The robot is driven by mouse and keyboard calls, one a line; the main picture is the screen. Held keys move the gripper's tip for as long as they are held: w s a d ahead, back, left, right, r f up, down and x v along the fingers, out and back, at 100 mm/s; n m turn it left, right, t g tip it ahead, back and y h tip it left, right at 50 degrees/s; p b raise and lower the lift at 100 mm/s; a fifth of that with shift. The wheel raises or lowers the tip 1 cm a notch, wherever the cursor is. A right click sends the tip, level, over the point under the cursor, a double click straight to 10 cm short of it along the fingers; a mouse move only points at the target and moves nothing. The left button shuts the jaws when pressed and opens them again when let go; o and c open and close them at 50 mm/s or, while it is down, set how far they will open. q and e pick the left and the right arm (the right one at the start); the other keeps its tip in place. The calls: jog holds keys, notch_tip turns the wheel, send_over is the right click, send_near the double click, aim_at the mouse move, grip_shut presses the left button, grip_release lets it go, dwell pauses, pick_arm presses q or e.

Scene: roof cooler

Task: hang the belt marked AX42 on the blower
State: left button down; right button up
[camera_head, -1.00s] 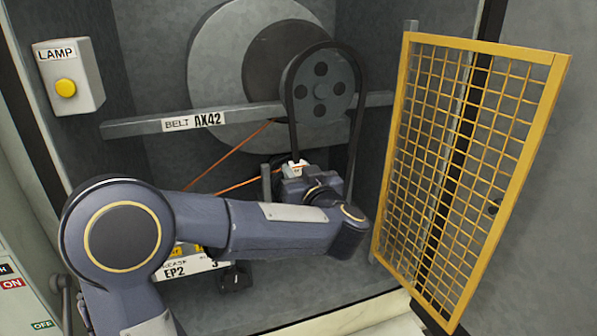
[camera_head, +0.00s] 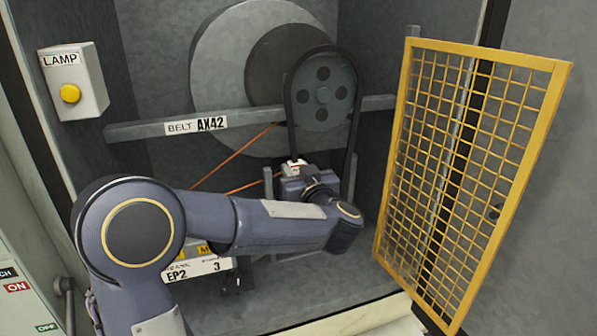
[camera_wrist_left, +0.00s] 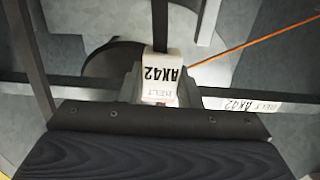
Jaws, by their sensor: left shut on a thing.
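The belt (camera_head: 357,125) is a black loop. Its top runs around the upper rim of the dark grey pulley (camera_head: 322,92) on the blower, and its two sides hang down; I cannot tell whether it sits in the groove. A white tag (camera_wrist_left: 160,75) on the belt reads BELT AX42, upside down in the left wrist view. My left gripper (camera_head: 296,173) is shut on the belt at this tag, below the pulley. The lower end of the belt is hidden behind my left gripper and arm. My right gripper is not in view.
A grey crossbar (camera_head: 150,129) carries a BELT AX42 label (camera_head: 196,125). An orange cord (camera_head: 228,160) slants behind my arm. A yellow mesh guard (camera_head: 470,180) stands open at the right. A lamp box (camera_head: 85,78) is on the left wall. A box labelled EP2 (camera_head: 200,268) is partly hidden.

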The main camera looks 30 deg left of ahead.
pick_arm(q)
jog(key=shift+x, duration=1)
jog(key=shift+w+a+p, duration=0.1)
jog(key=shift+p, duration=0.2)
dwell(0.6)
jog(key=shift+f, duration=0.65)
dwell(0.7)
jog(key=c, duration=1)
grip_release()
jog(key=shift+o, duration=0.2)
